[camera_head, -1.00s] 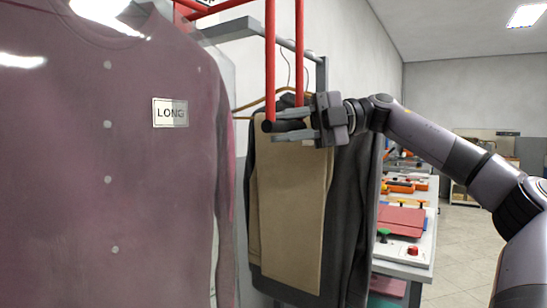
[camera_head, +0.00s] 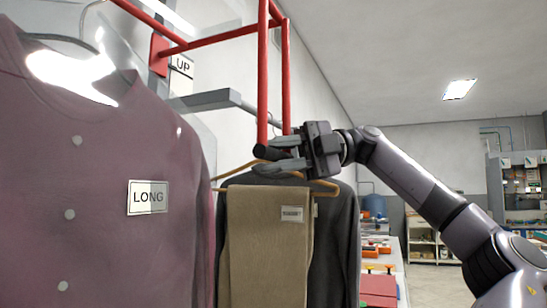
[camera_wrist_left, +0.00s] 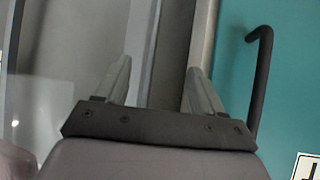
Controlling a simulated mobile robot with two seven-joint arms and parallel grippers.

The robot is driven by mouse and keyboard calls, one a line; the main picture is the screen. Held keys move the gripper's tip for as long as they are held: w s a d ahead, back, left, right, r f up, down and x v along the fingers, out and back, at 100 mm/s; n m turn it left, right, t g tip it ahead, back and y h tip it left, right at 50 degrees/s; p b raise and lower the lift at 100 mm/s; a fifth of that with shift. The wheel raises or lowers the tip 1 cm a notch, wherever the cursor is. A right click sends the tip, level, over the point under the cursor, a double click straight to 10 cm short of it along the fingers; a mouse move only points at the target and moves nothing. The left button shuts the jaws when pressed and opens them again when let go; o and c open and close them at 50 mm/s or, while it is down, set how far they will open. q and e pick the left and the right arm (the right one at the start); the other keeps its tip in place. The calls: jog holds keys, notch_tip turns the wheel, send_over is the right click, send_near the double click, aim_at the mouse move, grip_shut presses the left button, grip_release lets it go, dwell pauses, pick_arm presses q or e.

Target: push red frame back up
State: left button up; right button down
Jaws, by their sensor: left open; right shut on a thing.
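The red frame (camera_head: 263,70) hangs down from a red bar that runs to a red bracket (camera_head: 159,55) at the upper left. A black grip (camera_head: 270,153) is at its lower end. My right gripper (camera_head: 283,154) is shut on this grip, and its fingers partly hide it. It is just above the wooden hanger with the beige trousers (camera_head: 265,250). A sign reading "UP" (camera_head: 182,66) is near the bracket. My left gripper (camera_wrist_left: 158,80) is open in the left wrist view, with nothing visible between its fingers. It is not seen in the head view.
A dark jacket (camera_head: 340,240) hangs behind the trousers. A grey rail (camera_head: 205,99) passes behind the frame. A dark bent rod (camera_wrist_left: 262,75) is right of my left gripper.

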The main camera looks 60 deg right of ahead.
jog(key=c, duration=1.2)
grip_release()
jog(key=shift+s+r+t, duration=0.1)
jog(key=shift+r+t, duration=0.2)
jog(key=shift+r, duration=0.15)
jog(key=shift+o, duration=1)
jog(key=shift+f, duration=0.1)
jog(key=f+v, duration=0.1)
jog(key=v, duration=0.6)
jog(key=shift+r, duration=0.5)
jog(key=shift+d, duration=0.1)
